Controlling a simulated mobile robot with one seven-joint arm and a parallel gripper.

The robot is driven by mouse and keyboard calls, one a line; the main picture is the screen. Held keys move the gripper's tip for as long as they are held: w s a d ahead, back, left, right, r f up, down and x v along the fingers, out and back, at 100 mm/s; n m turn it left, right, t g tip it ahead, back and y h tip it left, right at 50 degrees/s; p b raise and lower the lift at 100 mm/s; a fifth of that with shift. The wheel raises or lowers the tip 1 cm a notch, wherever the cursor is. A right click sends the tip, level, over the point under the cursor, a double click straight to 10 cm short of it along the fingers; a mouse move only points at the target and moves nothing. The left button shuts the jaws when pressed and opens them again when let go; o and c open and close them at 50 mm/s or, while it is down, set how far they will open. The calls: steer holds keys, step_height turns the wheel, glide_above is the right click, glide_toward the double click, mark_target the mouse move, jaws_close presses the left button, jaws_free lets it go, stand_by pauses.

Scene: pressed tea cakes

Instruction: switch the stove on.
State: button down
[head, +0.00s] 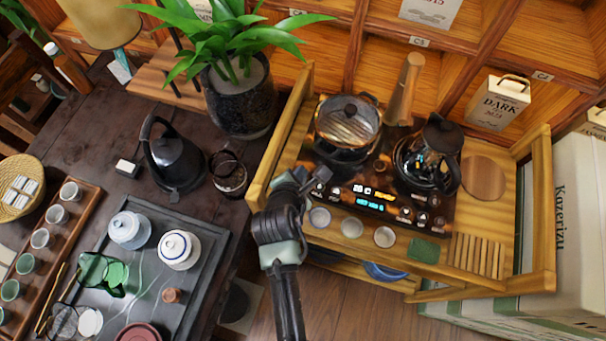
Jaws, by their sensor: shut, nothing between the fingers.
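The stove (380,180) is a black glossy unit on the wooden stand, with a sloped front control panel (385,204). My gripper (318,179) is shut and empty at the left end of the stove's front, close to the panel. I cannot tell whether it touches the stove.
Three small cups (352,228), a green cloth (424,250) and a slatted rack (478,255) lie along the stand's front. A wooden cylinder (405,88) stands behind the stove. A dark table (120,185) at left holds a black kettle (174,158) and a potted plant (240,98).

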steer(key=shift+r+p, duration=1.15)
steer(key=shift+r, duration=0.25)
steer(key=shift+f, duration=0.1)
